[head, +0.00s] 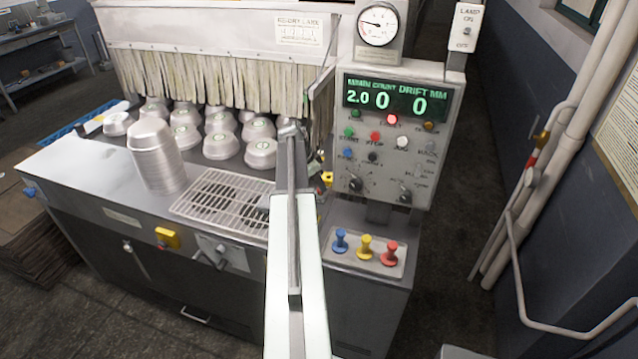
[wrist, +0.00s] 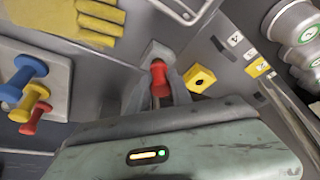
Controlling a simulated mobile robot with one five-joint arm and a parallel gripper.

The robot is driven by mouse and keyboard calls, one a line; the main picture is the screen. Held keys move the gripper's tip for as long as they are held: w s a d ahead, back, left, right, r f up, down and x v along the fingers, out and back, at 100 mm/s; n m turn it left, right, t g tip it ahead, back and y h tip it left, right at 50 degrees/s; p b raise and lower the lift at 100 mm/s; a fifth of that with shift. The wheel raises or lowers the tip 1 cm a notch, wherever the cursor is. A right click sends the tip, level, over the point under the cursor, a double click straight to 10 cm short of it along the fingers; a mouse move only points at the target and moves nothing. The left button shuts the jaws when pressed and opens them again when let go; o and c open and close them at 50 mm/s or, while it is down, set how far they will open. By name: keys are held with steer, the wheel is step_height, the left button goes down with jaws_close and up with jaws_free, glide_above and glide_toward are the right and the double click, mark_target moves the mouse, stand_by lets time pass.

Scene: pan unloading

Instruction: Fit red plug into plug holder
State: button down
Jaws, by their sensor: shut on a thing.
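In the wrist view my gripper (wrist: 160,92) is shut on a red plug (wrist: 158,76), with its rounded end showing between the fingers. A grey bracket-like part (wrist: 155,50) lies just beyond the plug; I cannot tell whether they touch or whether this part is the plug holder. A pale plate (head: 365,262) on the machine's right front holds blue (head: 340,240), yellow (head: 365,246) and another red plug (head: 390,253), all upright. The plate also shows at the left of the wrist view (wrist: 58,72). In the head view my arm hides the gripper and held plug.
A yellow block with a dark hole (wrist: 199,78) is right of the gripper. Yellow gloves (wrist: 75,18) lie at the wrist view's upper left. Stacked pans (head: 155,158), a wire rack (head: 222,203) and a control panel (head: 393,140) surround my arm.

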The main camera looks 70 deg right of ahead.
steer(key=shift+f+b, duration=0.45)
steer(key=shift+f, duration=0.1)
steer(key=shift+r, duration=0.1)
steer(key=c, duration=1.1)
jaws_free()
steer(key=p+v, duration=0.7)
steer(key=shift+w+a+r, duration=0.1)
steer(key=shift+a+r, duration=0.05)
steer(key=shift+r, duration=0.2)
